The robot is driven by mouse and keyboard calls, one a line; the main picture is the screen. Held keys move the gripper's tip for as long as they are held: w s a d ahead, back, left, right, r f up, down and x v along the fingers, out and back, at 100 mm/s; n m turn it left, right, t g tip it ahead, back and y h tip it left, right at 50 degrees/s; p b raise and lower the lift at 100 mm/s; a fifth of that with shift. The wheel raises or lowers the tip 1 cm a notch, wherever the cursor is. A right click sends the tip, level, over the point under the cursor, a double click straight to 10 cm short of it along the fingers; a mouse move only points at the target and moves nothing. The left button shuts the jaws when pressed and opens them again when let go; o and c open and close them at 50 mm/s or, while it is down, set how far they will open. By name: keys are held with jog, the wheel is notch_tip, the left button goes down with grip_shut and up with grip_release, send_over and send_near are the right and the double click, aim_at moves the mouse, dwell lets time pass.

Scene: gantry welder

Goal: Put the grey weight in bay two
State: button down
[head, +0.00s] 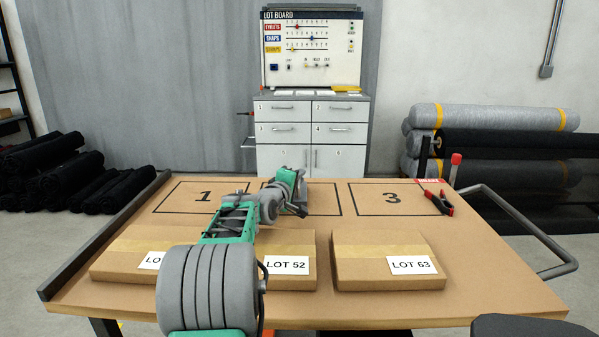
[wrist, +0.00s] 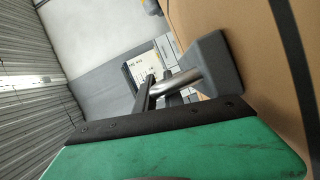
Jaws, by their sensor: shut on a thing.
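The grey weight (wrist: 216,64) shows in the wrist view as a dark grey block with a round metal handle. My gripper (wrist: 165,92) is shut on that handle. The block is close to the brown table top; I cannot tell whether it touches. In the head view my gripper (head: 301,190) is over bay two (head: 325,198), the middle outlined bay, whose number is hidden by my arm. The weight is not clearly visible there.
Bay one (head: 178,198) and bay three (head: 378,198) lie either side, both empty inside. Lot cartons (head: 385,265) line the table's near part. A red-handled clamp tool (head: 437,202) lies beside bay three. A raised rail (head: 105,230) edges the table's left side.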

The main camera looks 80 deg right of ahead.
aim_at(299, 186)
jog(key=shift+r, duration=0.4)
jog(key=shift+f, duration=0.2)
jog(key=c, duration=1.8)
grip_release()
jog(key=shift+f, duration=0.2)
jog(key=o, duration=0.3)
jog(key=shift+o, duration=0.2)
jog(key=shift+a+r, duration=0.1)
jog(key=shift+r, duration=0.1)
jog(key=a, duration=0.5)
jog(key=w+a, duration=0.1)
jog(key=a, duration=0.1)
jog(key=shift+a+r, duration=0.2)
